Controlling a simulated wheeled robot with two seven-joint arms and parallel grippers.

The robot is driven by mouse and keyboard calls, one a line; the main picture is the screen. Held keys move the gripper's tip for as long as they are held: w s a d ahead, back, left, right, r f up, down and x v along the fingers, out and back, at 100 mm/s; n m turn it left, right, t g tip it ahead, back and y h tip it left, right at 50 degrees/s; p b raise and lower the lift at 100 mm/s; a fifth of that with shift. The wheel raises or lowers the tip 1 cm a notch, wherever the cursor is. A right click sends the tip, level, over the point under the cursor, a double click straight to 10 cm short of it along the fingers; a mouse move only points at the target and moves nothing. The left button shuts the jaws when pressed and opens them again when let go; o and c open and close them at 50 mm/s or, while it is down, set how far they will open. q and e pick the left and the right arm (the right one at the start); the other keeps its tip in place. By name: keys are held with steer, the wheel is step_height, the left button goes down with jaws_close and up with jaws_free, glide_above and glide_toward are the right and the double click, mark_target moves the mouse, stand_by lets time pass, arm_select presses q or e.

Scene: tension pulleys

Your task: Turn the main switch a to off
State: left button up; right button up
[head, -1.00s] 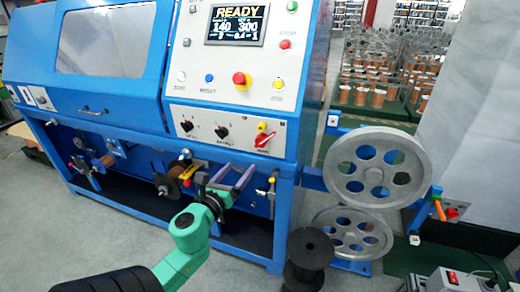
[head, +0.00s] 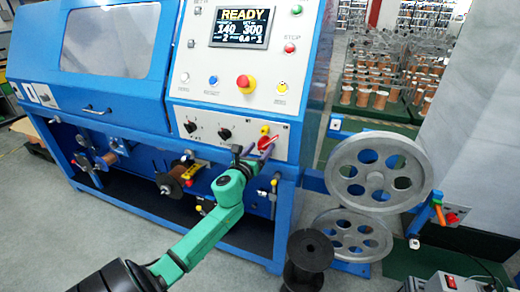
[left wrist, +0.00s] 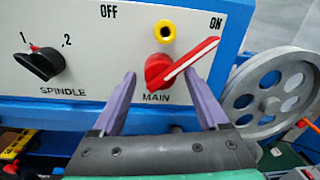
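The main switch (left wrist: 182,64) is a red rotary handle with a white stripe on the white panel, above the word MAIN. Its handle tilts up to the right toward ON; OFF is marked at upper left. It also shows in the head view (head: 267,142) at the panel's lower right. My left gripper (left wrist: 160,82) is open in the left wrist view, its two purple fingers apart, one at each side just below the switch. Whether they touch it I cannot tell. In the head view my left gripper (head: 253,151) is in front of the panel. My right gripper is not in view.
A black spindle switch (left wrist: 40,62) sits left of the main switch, with a yellow-ringed socket (left wrist: 164,31) above. A red and yellow emergency button (head: 246,83) is higher on the panel. Grey pulley wheels (head: 380,172) stand right of the machine; a black spool (head: 308,258) stands in front.

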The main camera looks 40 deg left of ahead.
arm_select(q)
jaws_close()
steer(key=shift+n, duration=0.3)
steer(key=n+b, duration=0.1)
steer(key=n, duration=0.3)
steer(key=shift+f, duration=0.1)
steer(key=n, duration=0.9)
steer(key=shift+n+y, duration=0.4)
steer(key=shift+d+n, duration=0.1)
steer(key=shift+n, duration=2.1)
